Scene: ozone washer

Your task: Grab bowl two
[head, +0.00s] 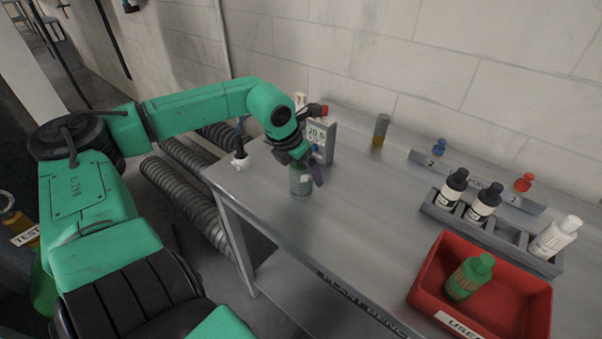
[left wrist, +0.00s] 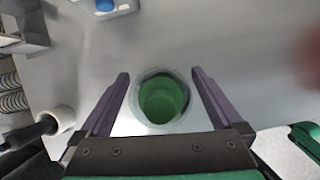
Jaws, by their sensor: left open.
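A clear, cup-like bowl (head: 300,182) stands upright on the metal bench, near its left end. In the left wrist view I look down into this bowl (left wrist: 160,100), and its inside looks green. No number shows on it, so I cannot tell whether it is bowl two. My left gripper (head: 304,168) is open over it. In the left wrist view the purple fingers of the left gripper (left wrist: 160,88) stand on either side of the bowl, with a gap on each side. A second clear cylinder (head: 380,132) with amber at its base stands by the wall.
A display box (head: 321,140) stands close behind my left gripper. A white-and-black nozzle (head: 240,158) is at the bench's left edge. A rack (head: 428,208) of bottles and a red tray (head: 418,291) with a green bottle (head: 469,277) are at right. The bench middle is clear.

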